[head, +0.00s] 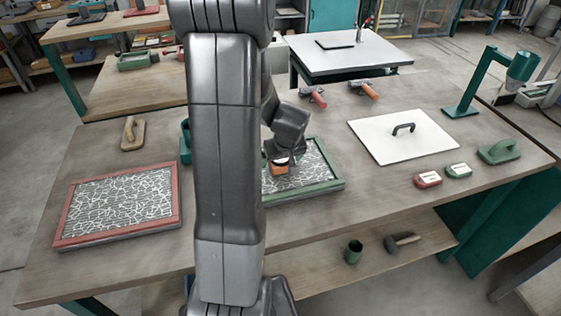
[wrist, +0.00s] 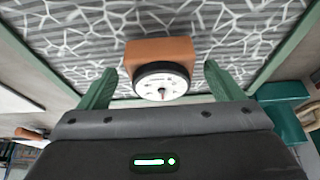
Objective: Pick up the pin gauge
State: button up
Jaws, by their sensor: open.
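The pin gauge (wrist: 161,66) has an orange-brown block and a round white dial with a black rim. It rests on the fibre-patterned panel in the green frame (head: 330,186). In the head view its orange block (head: 279,169) shows just under my gripper (head: 281,158), and my arm covers the left part of the frame. In the wrist view my gripper (wrist: 160,78) is open. One green finger stands to each side of the gauge, with a gap on both sides. Whether the fingers reach down to its height I cannot tell.
A red-framed panel (head: 118,205) lies at the left of the bench. A white board with a black handle (head: 403,129) lies to the right. Red (head: 427,180) and green (head: 459,171) labelled blocks and a green float (head: 500,151) sit at the right. Two orange-handled tools (head: 363,90) lie behind.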

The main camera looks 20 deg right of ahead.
jog(key=shift+x, duration=1.3)
jog(key=c, duration=1.3)
jog(key=shift+r, duration=0.1)
